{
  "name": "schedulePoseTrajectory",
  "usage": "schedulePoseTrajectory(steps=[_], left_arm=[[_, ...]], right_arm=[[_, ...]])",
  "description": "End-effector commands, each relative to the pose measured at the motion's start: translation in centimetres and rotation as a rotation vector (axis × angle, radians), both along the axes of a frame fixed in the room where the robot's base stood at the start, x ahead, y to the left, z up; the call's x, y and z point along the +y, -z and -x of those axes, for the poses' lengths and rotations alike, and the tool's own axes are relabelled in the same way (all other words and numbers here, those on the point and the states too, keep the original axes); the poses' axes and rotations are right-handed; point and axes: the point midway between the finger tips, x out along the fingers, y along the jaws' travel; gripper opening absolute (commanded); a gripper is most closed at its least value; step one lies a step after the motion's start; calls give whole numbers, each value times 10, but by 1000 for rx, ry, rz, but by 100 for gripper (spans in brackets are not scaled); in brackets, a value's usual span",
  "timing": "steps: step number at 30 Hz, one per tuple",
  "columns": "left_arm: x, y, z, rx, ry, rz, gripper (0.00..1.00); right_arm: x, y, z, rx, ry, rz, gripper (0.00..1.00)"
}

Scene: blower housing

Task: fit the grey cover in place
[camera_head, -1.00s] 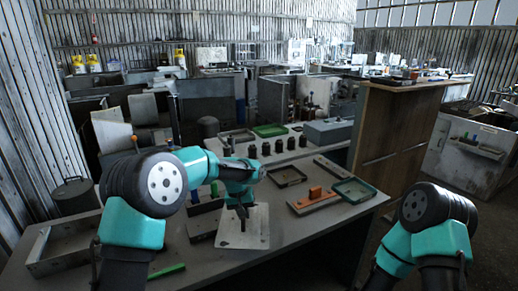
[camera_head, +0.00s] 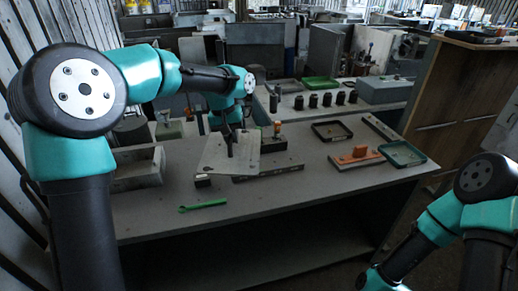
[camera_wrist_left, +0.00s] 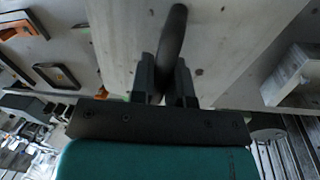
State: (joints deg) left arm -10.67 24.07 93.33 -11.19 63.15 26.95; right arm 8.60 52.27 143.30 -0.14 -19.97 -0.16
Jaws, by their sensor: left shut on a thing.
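The grey cover (camera_head: 216,160) is a flat light-grey plate with a dark upright handle (camera_wrist_left: 172,40). My left gripper (camera_head: 229,132) is shut on that handle, one finger on each side of it in the left wrist view (camera_wrist_left: 163,80). The cover looks slightly tilted over the left-middle of the bench. A dark block (camera_head: 285,157) and a long grey bar (camera_head: 272,173) lie beside and partly behind it. What lies directly under the cover is hidden, and I cannot tell whether it touches anything below.
A green spanner (camera_head: 203,205) lies in front of the cover. An open grey box (camera_head: 138,180) stands to the left. To the right are an orange block (camera_head: 360,152) on a board, a green-rimmed tray (camera_head: 402,155) and a dark tray (camera_head: 331,131). The front right of the bench (camera_head: 290,195) is clear.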

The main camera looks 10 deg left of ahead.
Motion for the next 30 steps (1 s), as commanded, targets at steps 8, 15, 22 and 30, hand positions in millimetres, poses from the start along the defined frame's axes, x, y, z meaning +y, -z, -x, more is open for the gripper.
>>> schedulePoseTrajectory(steps=[8,15,22,30], left_arm=[[102,-34,-29,7,-411,-11,0],[191,-57,-45,11,-779,-17,0],[277,-78,-45,9,-1133,-17,0],[375,-102,-23,-3,-1548,-11,0]], right_arm=[[0,0,0,0,0,0,43],[0,0,0,0,0,0,43],[0,0,0,0,0,0,43],[0,0,0,0,0,0,43]])
